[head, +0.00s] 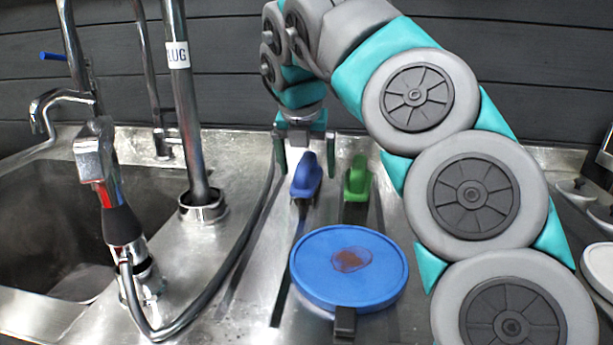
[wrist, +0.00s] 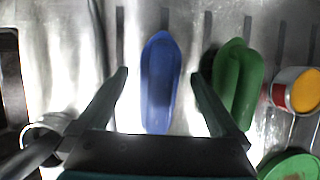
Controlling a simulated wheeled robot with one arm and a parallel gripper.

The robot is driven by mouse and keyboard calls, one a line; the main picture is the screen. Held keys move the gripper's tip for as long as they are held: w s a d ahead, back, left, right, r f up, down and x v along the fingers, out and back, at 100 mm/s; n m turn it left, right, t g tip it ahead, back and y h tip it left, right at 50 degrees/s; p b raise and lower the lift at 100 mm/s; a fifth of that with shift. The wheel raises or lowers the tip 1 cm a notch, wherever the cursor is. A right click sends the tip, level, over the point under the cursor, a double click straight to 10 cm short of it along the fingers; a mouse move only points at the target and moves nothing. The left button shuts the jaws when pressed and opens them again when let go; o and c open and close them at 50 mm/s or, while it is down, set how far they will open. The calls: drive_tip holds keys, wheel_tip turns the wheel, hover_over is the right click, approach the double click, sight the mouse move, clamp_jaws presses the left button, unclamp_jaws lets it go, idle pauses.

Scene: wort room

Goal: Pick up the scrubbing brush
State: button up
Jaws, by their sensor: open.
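A blue, elongated, rounded tool (head: 306,178), which looks like the scrubbing brush, rests on the steel counter; no bristles show. In the wrist view the blue tool (wrist: 160,85) lies lengthwise between the fingers. A similar green tool (head: 357,180) is just to its right, and it also shows in the wrist view (wrist: 238,82), close by the right finger. My gripper (head: 306,157) is open over the blue tool, one finger on each side, with gaps visible in the wrist view (wrist: 158,76). I cannot tell how far the fingertips are above the counter.
A round blue pan-like thing (head: 330,280) with a brown stain sits in front. A sink (head: 60,220), a pipe (head: 187,120) and a hose sprayer (head: 115,200) are at left. The wrist view shows a yellow-topped can (wrist: 300,90) and a green round thing (wrist: 290,166) at right.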

drive_tip(key=shift+x, duration=1.2)
drive_tip(key=c, duration=1.5)
